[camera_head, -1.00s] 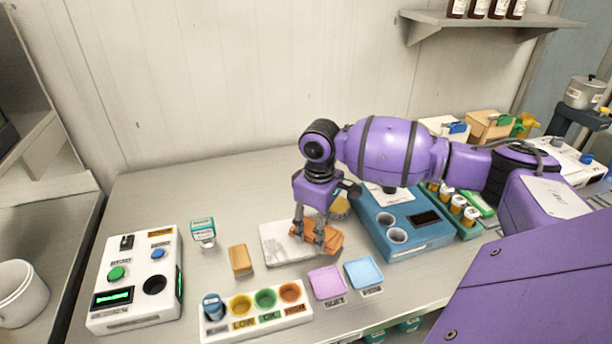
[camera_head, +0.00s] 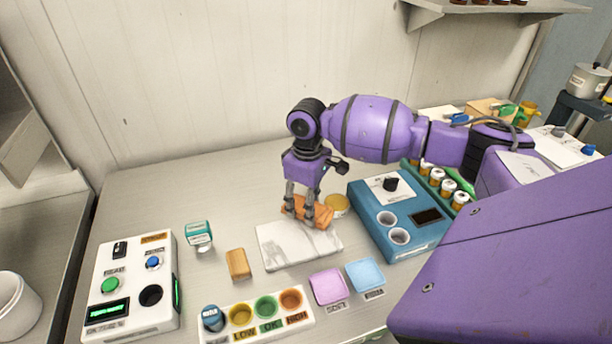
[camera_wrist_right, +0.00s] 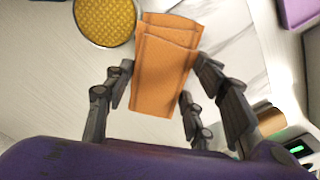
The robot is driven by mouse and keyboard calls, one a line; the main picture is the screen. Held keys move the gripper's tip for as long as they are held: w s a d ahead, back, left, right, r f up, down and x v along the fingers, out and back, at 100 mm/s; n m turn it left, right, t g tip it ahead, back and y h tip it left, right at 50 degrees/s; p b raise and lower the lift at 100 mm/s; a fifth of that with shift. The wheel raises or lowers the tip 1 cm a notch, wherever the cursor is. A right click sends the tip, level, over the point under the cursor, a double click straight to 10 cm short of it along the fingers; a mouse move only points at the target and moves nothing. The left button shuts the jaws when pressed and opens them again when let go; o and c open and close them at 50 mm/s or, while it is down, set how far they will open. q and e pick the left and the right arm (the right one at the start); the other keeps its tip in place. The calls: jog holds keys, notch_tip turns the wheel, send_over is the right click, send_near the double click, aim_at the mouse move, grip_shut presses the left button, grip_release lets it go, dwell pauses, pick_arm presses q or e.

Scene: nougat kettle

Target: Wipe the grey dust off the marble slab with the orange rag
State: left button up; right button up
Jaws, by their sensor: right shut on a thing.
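The marble slab (camera_head: 290,252) lies on the worktop, white with faint grey veins. I make out no clear patch of grey dust on it, and part of it is hidden behind the rag. My right gripper (camera_head: 300,217) points down at the slab's back edge, shut on the folded orange rag (camera_head: 322,212). The right wrist view shows the rag (camera_wrist_right: 165,75) between the fingers, with the slab (camera_wrist_right: 236,50) beyond it. I cannot tell whether the rag touches the slab. My left gripper is not in view.
A round yellow-topped tin (camera_head: 337,204) stands right behind the rag. A blue device (camera_head: 398,240) is to the right. A wooden block (camera_head: 238,264), pink pad (camera_head: 328,286), blue pad (camera_head: 364,274) and a cup rack (camera_head: 255,318) surround the slab. Worktop behind is clear.

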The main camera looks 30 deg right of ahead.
notch_tip(320, 180, up, 4)
jog(key=shift+s+a+f+p, duration=0.1)
jog(key=shift+f+p, duration=0.1)
jog(key=shift+p, duration=0.2)
jog(key=shift+r, duration=1.2)
jog(key=shift+s+r, duration=0.1)
jog(key=shift+r, duration=0.75)
